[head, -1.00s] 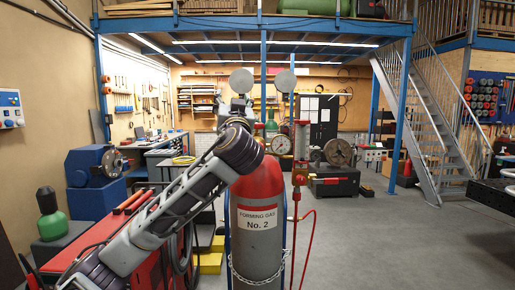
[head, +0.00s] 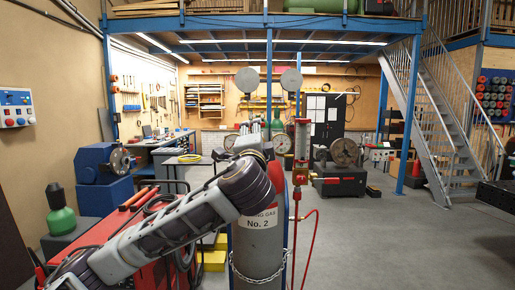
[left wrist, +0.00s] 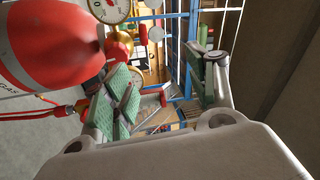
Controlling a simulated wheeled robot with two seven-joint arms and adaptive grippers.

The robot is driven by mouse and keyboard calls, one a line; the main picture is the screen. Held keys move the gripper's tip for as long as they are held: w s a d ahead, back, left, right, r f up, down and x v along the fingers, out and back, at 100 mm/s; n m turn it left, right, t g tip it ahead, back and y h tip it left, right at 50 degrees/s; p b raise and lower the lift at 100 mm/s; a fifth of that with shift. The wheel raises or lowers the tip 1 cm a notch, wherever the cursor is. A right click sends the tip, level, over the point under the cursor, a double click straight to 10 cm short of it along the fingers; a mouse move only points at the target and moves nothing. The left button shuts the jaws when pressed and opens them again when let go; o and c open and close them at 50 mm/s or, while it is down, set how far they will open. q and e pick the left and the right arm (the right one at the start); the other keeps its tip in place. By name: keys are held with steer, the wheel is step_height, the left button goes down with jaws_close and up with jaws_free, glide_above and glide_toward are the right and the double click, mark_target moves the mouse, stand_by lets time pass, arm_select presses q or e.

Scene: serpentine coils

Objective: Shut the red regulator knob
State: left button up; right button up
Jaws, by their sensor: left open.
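The gas cylinder (head: 259,242) stands upright in front of me, with a red shoulder and a label ending "No. 2". My left arm crosses in front of its top and hides much of the regulator. A red rounded part beside brass, which looks like the regulator knob (left wrist: 118,44), shows in the left wrist view close to the cylinder. My left gripper (head: 253,130) is mostly hidden behind its own wrist in the head view. In the left wrist view the left gripper (left wrist: 160,85) is open, with nothing held between its green pads, and the red part lies beyond the fingers.
A pressure gauge (head: 281,144) and an upright flow tube (head: 302,138) stand right of my wrist. A red hose (head: 314,230) hangs beside the cylinder, and a chain (head: 257,278) crosses it low down. A red cart (head: 130,245) is at left.

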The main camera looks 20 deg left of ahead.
arm_select(q)
steer(key=f+m, duration=0.1)
steer(key=m, duration=0.6)
steer(key=s+f+m+g, duration=0.1)
steer(key=f+m, duration=0.1)
steer(key=m, duration=0.5)
steer(key=d+f+m+g, duration=0.1)
steer(key=m, duration=0.7)
steer(key=shift+s+f, duration=0.35)
steer(key=shift+f, duration=0.05)
arm_select(e)
steer(key=shift+w+d, duration=0.3)
steer(key=shift+d, duration=0.3)
arm_select(q)
steer(key=shift+a, duration=0.1)
arm_select(e)
steer(key=shift+a, duration=0.1)
arm_select(q)
steer(key=shift+h, duration=0.3)
steer(key=shift+f+p+x, duration=0.2)
steer(key=shift+p+x, duration=1.6)
steer(key=shift+x, duration=5.1)
arm_select(e)
steer(key=shift+r, duration=1.7)
